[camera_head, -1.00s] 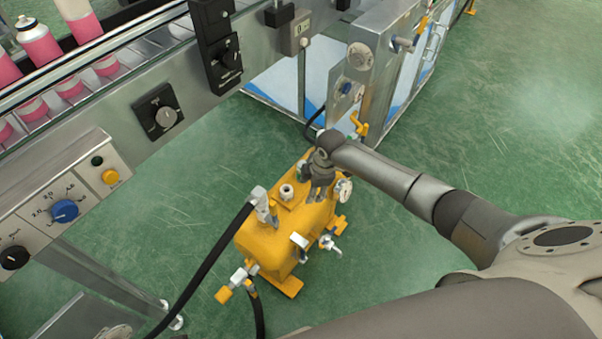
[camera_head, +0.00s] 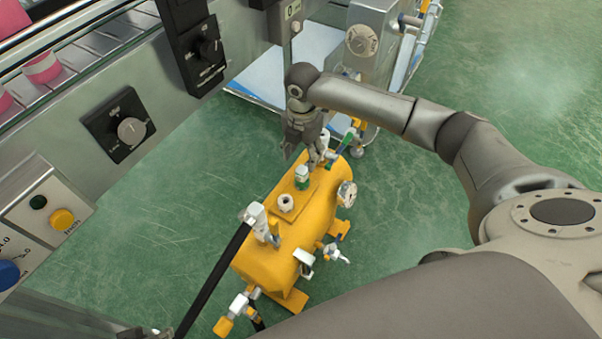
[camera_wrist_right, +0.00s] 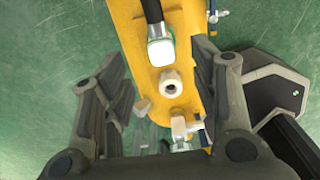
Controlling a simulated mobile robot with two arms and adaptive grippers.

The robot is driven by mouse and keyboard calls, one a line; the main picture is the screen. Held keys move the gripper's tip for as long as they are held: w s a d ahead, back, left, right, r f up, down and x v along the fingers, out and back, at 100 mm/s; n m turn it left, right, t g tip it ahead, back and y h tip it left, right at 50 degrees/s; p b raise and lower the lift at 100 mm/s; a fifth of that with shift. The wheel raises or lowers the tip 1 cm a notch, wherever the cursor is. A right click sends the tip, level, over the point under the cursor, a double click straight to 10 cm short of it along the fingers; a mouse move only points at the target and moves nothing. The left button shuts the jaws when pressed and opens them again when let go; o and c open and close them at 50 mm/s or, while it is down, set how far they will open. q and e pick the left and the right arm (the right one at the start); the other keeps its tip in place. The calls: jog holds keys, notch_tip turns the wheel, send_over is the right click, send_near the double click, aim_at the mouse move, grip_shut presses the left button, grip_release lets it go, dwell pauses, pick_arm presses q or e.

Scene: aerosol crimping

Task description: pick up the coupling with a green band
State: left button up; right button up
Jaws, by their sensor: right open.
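A small pale coupling with a green band (camera_head: 302,177) stands upright on top of the yellow tank (camera_head: 270,255), just below my right gripper in the head view. My right gripper (camera_head: 303,150) is open and points down over the tank's far end. In the right wrist view, its fingers (camera_wrist_right: 172,85) spread on either side of the tank top, with nothing held. A pale fitting with green edges (camera_wrist_right: 162,48) shows there at the end of a black hose; I cannot tell if this green is a band or a reflection. My left gripper is not in view.
A bare hex fitting (camera_head: 286,202) and a hose fitting (camera_head: 257,216) stand close by on the tank. A gauge (camera_head: 347,193) and a green-handled lever (camera_head: 345,142) stick out at its right. The conveyor's control panel (camera_head: 118,127) is at the left. Green floor is clear at right.

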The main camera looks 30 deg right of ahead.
aim_at(302, 169)
jog(key=shift+f, duration=0.95)
notch_tip(302, 169, down, 5)
jog(key=shift+s+a+f+b, duration=0.1)
jog(key=shift+s+f+b, duration=0.05)
jog(key=shift+b, duration=1)
grip_shut()
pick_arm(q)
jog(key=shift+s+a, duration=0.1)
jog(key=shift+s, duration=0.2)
pick_arm(e)
jog(key=shift+r, duration=0.2)
